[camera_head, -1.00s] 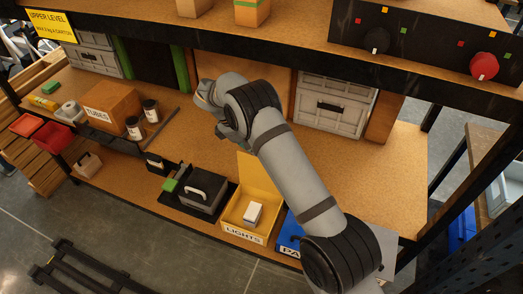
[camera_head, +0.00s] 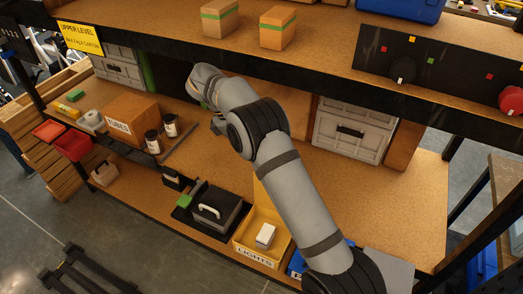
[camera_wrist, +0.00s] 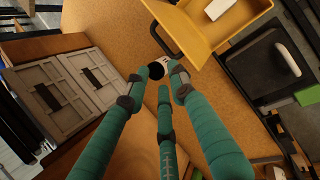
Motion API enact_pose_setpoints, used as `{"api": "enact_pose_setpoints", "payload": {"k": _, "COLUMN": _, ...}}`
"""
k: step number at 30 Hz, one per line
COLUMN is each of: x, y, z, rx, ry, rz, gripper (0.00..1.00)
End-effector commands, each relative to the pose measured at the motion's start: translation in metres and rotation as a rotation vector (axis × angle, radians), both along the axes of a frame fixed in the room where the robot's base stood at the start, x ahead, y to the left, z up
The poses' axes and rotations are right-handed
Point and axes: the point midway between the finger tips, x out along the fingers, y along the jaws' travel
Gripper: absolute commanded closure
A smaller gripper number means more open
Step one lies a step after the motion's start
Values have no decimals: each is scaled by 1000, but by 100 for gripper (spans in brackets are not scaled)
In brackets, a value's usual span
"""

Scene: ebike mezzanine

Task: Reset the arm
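My arm (camera_head: 290,190) reaches from the lower right of the head view to the space under the upper shelf. Its end hides most of my gripper there. In the wrist view my gripper (camera_wrist: 160,78) has three teal fingers with their tips apart, so it looks open. A small dark round thing with white beside it (camera_wrist: 156,71) shows between the fingertips. I cannot tell what it is, or whether it touches them. The yellow LIGHTS bin (camera_head: 244,252) stands near the front edge, partly behind my arm; it also shows in the wrist view (camera_wrist: 190,35).
A black upper shelf edge (camera_head: 300,82) runs above my arm. Grey crates (camera_head: 352,130), a TUBES box (camera_head: 130,108), two jars (camera_head: 153,141) and a black case (camera_head: 212,214) stand on the lower shelf (camera_head: 385,200). Its right part is clear.

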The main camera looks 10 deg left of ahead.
Motion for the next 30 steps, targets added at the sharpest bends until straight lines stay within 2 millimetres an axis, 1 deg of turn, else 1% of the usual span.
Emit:
{"api": "enact_pose_setpoints", "payload": {"k": 5, "x": -2, "y": 3, "z": 3, "rx": 0, "ry": 1, "rz": 1, "gripper": 76}}
{"api": "enact_pose_setpoints", "payload": {"k": 14, "x": -2, "y": 1, "z": 0, "rx": -1, "ry": 2, "rz": 2, "gripper": 76}}
{"api": "enact_pose_setpoints", "payload": {"k": 17, "x": 0, "y": -4, "z": -9, "rx": -4, "ry": 5, "rz": 2, "gripper": 76}}
{"api": "enact_pose_setpoints", "payload": {"k": 24, "x": 8, "y": -21, "z": -44, "rx": -5, "ry": 8, "rz": 3, "gripper": 76}}
{"api": "enact_pose_setpoints", "payload": {"k": 30, "x": 13, "y": -31, "z": -67, "rx": -4, "ry": 8, "rz": 6, "gripper": 76}}
